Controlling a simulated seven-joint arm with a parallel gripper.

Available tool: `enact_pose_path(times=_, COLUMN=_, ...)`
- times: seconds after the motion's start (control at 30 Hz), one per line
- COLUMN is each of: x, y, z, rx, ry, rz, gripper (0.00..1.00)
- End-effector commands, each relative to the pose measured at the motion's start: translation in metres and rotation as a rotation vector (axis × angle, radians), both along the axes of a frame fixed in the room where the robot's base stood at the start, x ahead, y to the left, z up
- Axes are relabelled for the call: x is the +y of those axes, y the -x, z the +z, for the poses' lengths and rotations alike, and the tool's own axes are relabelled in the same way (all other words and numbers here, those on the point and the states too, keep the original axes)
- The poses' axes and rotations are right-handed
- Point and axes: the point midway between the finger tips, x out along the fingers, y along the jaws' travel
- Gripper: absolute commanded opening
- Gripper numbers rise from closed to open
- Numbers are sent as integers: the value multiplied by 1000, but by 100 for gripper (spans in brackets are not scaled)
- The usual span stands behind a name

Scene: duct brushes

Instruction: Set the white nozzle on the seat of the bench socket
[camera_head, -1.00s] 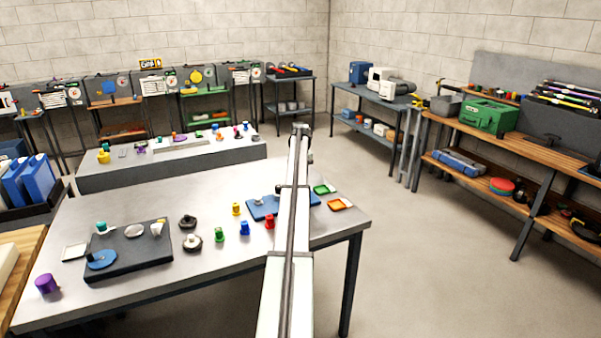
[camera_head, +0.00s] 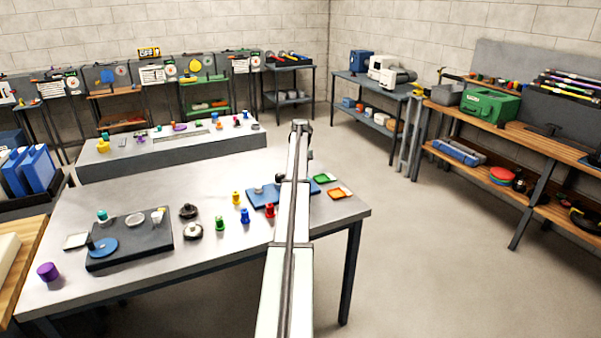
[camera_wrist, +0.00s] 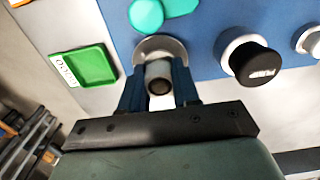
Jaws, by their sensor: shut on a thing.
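In the wrist view my gripper (camera_wrist: 159,88) has its two blue fingers shut on the white nozzle (camera_wrist: 157,68), a short pale cylinder with a dark round opening facing the camera. Just beyond it is a round grey metal seat (camera_wrist: 150,46) on the blue plate (camera_wrist: 205,62), which looks like the bench socket. The nozzle overlaps the seat in this view; I cannot tell whether they touch. In the head view my arm hides the gripper and the nozzle. The blue plate (camera_head: 262,196) shows partly there, beside my arm.
A black-capped white part (camera_wrist: 247,58) stands right of the nozzle, and teal parts (camera_wrist: 147,14) lie beyond. A green tray (camera_wrist: 84,65) is to the left. In the head view, red (camera_head: 270,211), blue and green pieces stand left of my arm, near a dark board (camera_head: 125,256).

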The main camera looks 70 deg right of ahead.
Motion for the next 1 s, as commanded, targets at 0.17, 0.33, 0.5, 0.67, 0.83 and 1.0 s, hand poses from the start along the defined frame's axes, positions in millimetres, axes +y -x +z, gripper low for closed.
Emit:
enact_pose_path(times=0.17, x=0, y=0, z=-3, rx=0, ry=0, rz=0, gripper=1)
enact_pose_path(times=0.33, x=0, y=0, z=-5, rx=0, ry=0, rz=0, gripper=1)
enact_pose_path(times=0.5, x=0, y=0, z=-8, rx=0, ry=0, rz=0, gripper=1)
enact_pose_path(times=0.67, x=0, y=0, z=-11, rx=0, ry=0, rz=0, gripper=1)
enact_pose_path(times=0.83, x=0, y=0, z=-11, rx=0, ry=0, rz=0, gripper=46)
enact_pose_path(times=1.0, x=0, y=0, z=-11, rx=0, ry=0, rz=0, gripper=61)
